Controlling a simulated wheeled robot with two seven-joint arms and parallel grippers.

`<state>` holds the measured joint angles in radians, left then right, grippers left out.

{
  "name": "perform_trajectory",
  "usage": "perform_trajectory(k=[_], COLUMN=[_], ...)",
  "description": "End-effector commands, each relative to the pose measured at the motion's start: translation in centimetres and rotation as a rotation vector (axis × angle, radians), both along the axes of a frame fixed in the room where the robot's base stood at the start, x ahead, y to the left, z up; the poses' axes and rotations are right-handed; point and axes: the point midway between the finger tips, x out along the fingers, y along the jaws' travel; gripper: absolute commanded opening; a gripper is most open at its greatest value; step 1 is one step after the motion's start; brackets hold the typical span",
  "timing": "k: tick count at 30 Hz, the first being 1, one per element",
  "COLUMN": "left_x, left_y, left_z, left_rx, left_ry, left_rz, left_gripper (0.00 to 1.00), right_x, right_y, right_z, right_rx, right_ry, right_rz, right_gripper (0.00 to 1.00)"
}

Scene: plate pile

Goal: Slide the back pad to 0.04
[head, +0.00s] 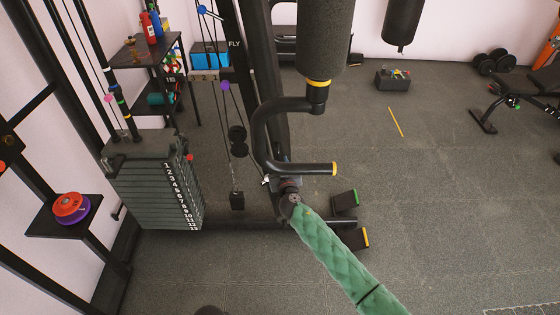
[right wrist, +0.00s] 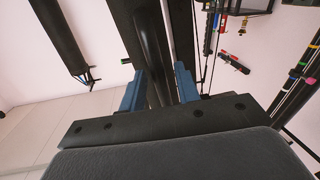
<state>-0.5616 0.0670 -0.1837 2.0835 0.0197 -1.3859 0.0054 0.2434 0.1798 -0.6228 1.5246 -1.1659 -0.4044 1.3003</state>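The exercise machine's black upright (head: 262,70), marked "FLY", stands at the centre of the head view. A large dark-grey padded roller (head: 324,40) hangs beside it, above a curved black handle arm (head: 262,135). I cannot tell for sure which part is the back pad. My right gripper (head: 277,184) is low at the upright, below the handle arm, and mostly hidden at the wrist. In the right wrist view its two blue fingers (right wrist: 159,90) are apart, with a black tube (right wrist: 152,50) seen between or beyond them. Contact is unclear. My left gripper is out of view.
A numbered weight stack (head: 160,190) stands left. A small shelf with red and purple discs (head: 70,208) is farther left. Black blocks with green and yellow edges (head: 345,201) lie just right of the gripper. Floor on the right is largely clear.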

Motion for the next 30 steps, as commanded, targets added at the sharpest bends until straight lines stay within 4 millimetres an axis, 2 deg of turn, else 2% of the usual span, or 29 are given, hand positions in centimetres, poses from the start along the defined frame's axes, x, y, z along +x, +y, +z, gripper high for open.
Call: perform_trajectory(k=[4,13,14,18,27,30], left_x=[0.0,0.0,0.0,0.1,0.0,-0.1], left_y=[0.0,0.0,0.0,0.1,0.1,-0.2], left_z=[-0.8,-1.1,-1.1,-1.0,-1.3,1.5], left_rx=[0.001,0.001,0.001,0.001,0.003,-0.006], left_ry=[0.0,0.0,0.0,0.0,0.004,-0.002], left_rz=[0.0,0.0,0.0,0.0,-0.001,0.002], left_gripper=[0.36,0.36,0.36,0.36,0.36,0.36], right_x=[0.8,1.0,1.0,1.0,1.0,1.0], right_y=[0.2,0.2,0.2,0.2,-0.4,-1.7], right_z=[0.1,0.0,0.0,0.0,-0.2,-0.4], right_rx=[0.0,0.0,0.0,0.0,-0.001,0.0], right_ry=[0.0,0.0,0.0,0.0,0.001,0.002], right_rz=[0.0,0.0,-0.001,-0.001,-0.001,-0.004], right_gripper=[0.32,0.32,0.28,0.01,0.0,0.0])
